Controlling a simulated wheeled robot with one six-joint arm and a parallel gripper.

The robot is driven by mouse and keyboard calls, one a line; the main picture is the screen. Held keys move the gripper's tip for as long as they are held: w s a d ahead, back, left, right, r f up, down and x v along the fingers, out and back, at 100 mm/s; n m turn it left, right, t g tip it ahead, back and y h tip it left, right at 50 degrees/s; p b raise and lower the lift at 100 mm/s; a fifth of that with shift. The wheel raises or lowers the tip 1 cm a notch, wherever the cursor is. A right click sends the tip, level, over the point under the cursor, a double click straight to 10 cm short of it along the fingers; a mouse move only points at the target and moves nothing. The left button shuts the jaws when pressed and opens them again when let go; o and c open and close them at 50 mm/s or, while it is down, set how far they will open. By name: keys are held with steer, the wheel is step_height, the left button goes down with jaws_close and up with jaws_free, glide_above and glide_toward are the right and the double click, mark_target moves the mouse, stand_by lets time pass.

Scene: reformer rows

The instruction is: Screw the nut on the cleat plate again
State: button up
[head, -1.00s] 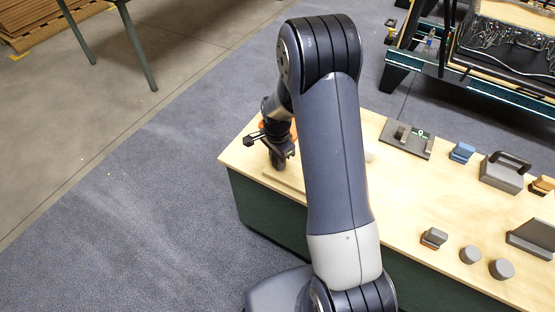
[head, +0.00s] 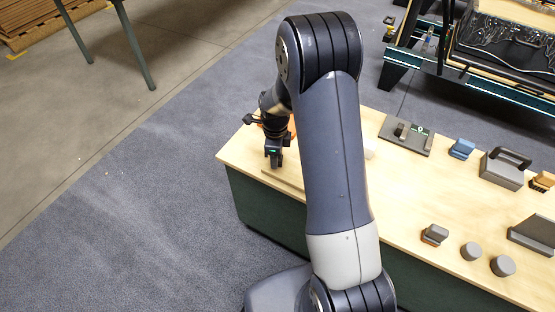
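My gripper (head: 274,163) points down at the left end of the wooden table, low over a thin flat board (head: 285,181) that my arm partly covers. Its fingertips are small and dark here, so I cannot tell whether they are open or shut, or hold anything. I cannot make out a nut. A dark grey plate (head: 419,149) with an upright block and a small green mark lies at the table's back edge, right of my arm; I cannot tell if it is the cleat plate. Something orange shows behind my wrist, mostly hidden.
On the table (head: 390,210) stand a blue block (head: 462,149), a grey handled box (head: 502,171), a small grey-and-orange block (head: 434,235) and two grey cylinders (head: 471,252). A dark-framed rack (head: 470,85) stands behind. The table's middle is mostly clear.

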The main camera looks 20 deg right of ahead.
steer(key=shift+o, duration=1.3)
steer(key=shift+r, duration=0.1)
step_height(320, 180, up, 18)
steer(key=p, duration=0.6)
steer(key=shift+f+p, duration=0.2)
steer(key=shift+p, duration=0.2)
steer(key=shift+f, duration=0.1)
step_height(320, 180, down, 10)
steer(key=b, duration=0.6)
steer(key=shift+f, duration=0.8)
